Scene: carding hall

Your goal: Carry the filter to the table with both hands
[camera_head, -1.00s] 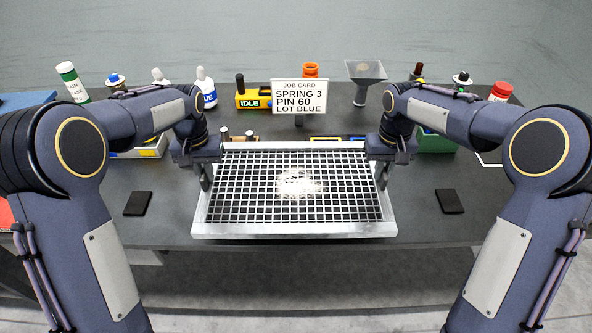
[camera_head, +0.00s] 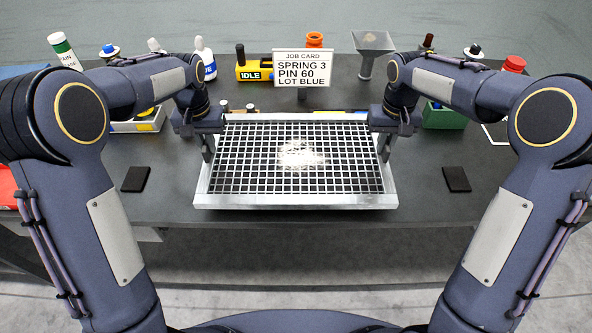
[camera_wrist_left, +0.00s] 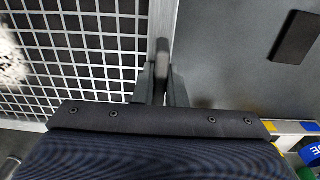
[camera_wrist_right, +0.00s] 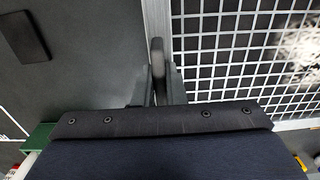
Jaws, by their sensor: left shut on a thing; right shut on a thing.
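The filter looks about level. I cannot tell whether its underside touches the table.
Two black pads (camera_head: 135,179) (camera_head: 457,179) lie on the table either side of the filter. Behind it stand a job card (camera_head: 303,68), a yellow IDLE device (camera_head: 254,70), a funnel (camera_head: 373,50), several bottles and a green box (camera_head: 444,117). The table's front edge is clear.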

